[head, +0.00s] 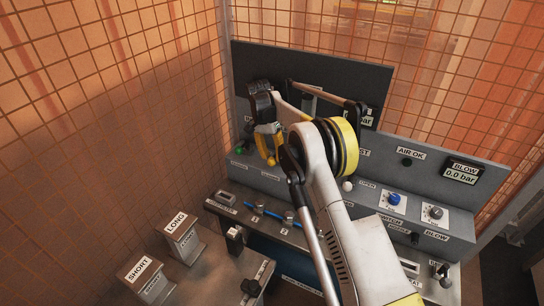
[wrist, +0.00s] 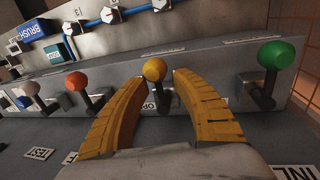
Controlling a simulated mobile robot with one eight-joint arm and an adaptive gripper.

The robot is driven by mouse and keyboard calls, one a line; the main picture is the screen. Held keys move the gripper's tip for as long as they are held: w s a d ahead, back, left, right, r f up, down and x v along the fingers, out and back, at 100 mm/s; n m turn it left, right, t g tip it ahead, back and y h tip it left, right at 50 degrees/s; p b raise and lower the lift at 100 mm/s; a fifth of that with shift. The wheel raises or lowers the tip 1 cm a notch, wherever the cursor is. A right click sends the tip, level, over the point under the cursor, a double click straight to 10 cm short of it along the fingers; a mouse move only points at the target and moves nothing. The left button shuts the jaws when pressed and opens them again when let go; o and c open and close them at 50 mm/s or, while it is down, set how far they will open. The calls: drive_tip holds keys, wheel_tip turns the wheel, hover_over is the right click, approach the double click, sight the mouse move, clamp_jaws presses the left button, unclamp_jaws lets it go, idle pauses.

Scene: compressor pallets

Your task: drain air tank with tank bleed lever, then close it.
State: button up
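A yellow-knobbed lever (wrist: 154,69) stands upright between my gripper's fingers in the wrist view. My gripper (wrist: 161,78) is open, its two yellow curved fingers apart on either side of the knob with gaps showing. In the head view my gripper (head: 268,150) points down at the grey panel's left part. A green-knobbed lever (wrist: 276,54) is to the right, and an orange-knobbed lever (wrist: 77,80) is to the left. The label behind the yellow lever is mostly hidden, so I cannot tell which lever is the tank bleed. The tank pressure display is partly hidden by my arm.
Blue piping with valves (wrist: 109,14) runs beyond the lever row. The BLOW display (head: 461,172) reads 0.0 bar. LONG (head: 183,228) and SHORT (head: 145,272) blocks stand front left. Orange mesh walls (head: 110,80) enclose the station.

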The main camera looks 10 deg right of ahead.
wheel_tip(320, 180, up, 12)
drive_tip(key=w+a, duration=0.1)
drive_tip(key=shift+w+a, duration=0.2)
drive_tip(key=shift+a, duration=0.2)
drive_tip(key=shift+f, duration=0.1)
drive_tip(key=s+d+r+n+t+b, duration=0.25)
drive_tip(key=s+r, duration=0.35)
drive_tip(key=r, duration=0.4)
drive_tip(key=s+d+r+n+t+y+b, duration=0.1)
drive_tip(key=s+d+r+n+t+b, duration=0.15)
drive_tip(key=s, duration=1.05)
drive_tip(key=s+f+t+b, duration=0.1)
drive_tip(key=s+f, duration=0.3)
drive_tip(key=s, duration=0.4)
drive_tip(key=s+d+f+n+t+b, duration=0.1)
drive_tip(key=s+f, duration=0.4)
drive_tip(key=s, duration=0.2)
drive_tip(key=s+d+f+n+t+b, duration=0.1)
drive_tip(key=s+f, duration=0.3)
drive_tip(key=s, duration=0.4)
drive_tip(key=shift+s+d+f+t+y+b, duration=0.15)
drive_tip(key=shift+s+f+t+y+b, duration=0.15)
drive_tip(key=shift+f+y+b, duration=0.1)
